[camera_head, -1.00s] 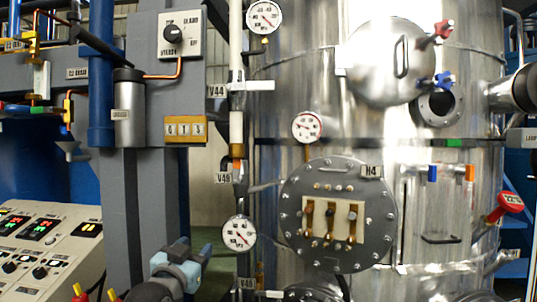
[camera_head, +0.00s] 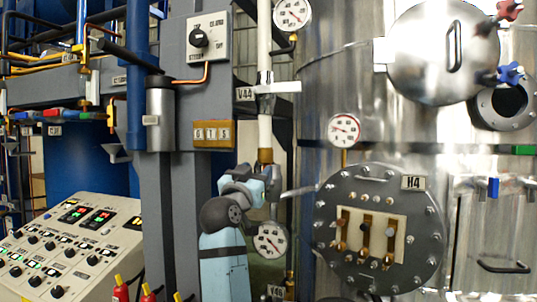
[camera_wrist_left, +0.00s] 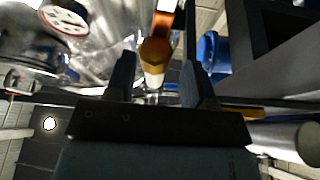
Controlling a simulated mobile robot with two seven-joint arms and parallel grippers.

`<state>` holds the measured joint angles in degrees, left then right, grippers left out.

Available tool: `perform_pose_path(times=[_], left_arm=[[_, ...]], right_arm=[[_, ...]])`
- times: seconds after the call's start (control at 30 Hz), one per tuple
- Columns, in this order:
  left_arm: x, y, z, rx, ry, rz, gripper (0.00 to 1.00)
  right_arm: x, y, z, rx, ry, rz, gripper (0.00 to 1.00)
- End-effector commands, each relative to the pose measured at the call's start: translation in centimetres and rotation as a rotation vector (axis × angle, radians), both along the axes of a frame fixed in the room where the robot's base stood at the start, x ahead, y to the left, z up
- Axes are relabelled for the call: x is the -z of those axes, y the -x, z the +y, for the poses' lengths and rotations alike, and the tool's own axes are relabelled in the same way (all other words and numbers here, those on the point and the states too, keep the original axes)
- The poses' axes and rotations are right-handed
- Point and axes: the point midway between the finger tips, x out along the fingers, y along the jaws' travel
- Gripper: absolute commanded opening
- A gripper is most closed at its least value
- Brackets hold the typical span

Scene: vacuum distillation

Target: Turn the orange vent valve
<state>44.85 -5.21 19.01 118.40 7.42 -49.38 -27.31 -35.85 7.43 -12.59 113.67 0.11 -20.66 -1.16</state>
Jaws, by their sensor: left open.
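In the head view my left gripper (camera_head: 262,180) is raised in front of the thin white vertical pipe, just below a brass-orange fitting (camera_head: 265,156). In the left wrist view the open fingers of my left gripper (camera_wrist_left: 160,75) stand on either side of an orange-brown fitting (camera_wrist_left: 154,50), seen end-on beyond them. I cannot tell whether they touch it. This fitting looks like the orange vent valve, but its handle is not clear; the gripper hides part of this spot in the head view. My right gripper is not in view.
A dial gauge (camera_head: 270,240) is close below my left gripper, and a grey column (camera_head: 160,215) stands to its left. The steel vessel's round H4 flange (camera_head: 335,255) is to the right. A control panel (camera_head: 50,285) is at lower left.

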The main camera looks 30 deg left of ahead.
Motion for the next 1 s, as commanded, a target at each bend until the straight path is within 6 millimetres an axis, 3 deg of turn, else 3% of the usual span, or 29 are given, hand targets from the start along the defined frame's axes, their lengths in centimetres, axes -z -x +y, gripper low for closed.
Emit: perform_pose_path(times=[0.1,0.33,0.77,0.8,1.0], left_arm=[[-1.4,-2.4,0.5,0.002,0.003,0.001,0.49],[-2.6,-5.6,1.1,0.002,0.001,0.0,0.49],[-2.8,-6.8,1.3,0.0,0.001,0.0,0.49],[-2.8,-6.8,1.3,0.0,0.001,0.0,0.47],[-2.8,-6.7,1.3,0.0,0.001,0.0,0.01]], right_arm=[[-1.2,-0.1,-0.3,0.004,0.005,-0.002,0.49],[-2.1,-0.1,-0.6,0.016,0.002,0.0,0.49],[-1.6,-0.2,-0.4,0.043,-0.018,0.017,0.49],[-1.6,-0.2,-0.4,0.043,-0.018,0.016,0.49],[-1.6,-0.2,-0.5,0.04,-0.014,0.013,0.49]])
